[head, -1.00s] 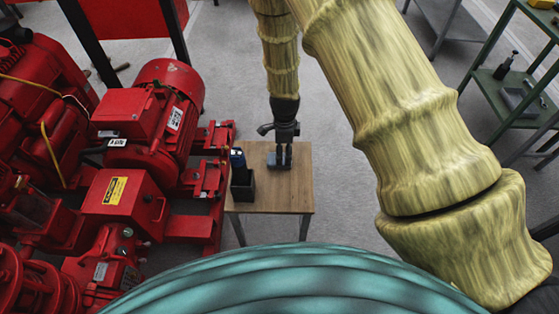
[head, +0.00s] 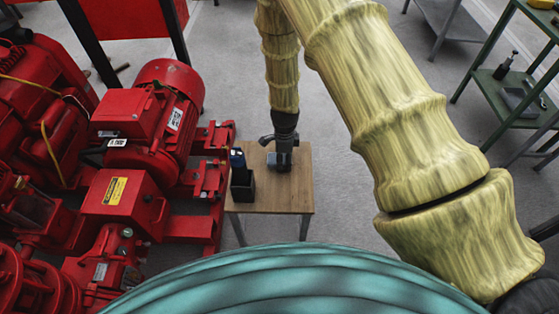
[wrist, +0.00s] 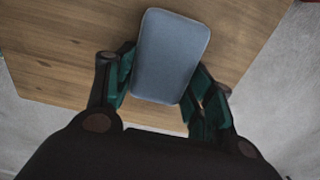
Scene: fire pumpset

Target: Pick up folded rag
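The folded rag (wrist: 172,50) is a blue-grey, flat rectangle with rounded corners, lying on the wooden table (wrist: 60,45) in the wrist view. My gripper (wrist: 165,72) has its green-padded fingers spread, one along the left edge of the rag and one along the right. The fingers are very close to the edges; I cannot tell whether they touch. In the head view my gripper (head: 281,163) is low over the small table (head: 285,202), and a bit of the rag (head: 272,156) shows beside it.
A red pumpset (head: 150,140) is left of the table. A green shelf (head: 505,100) stands at the right. Grey floor lies between.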

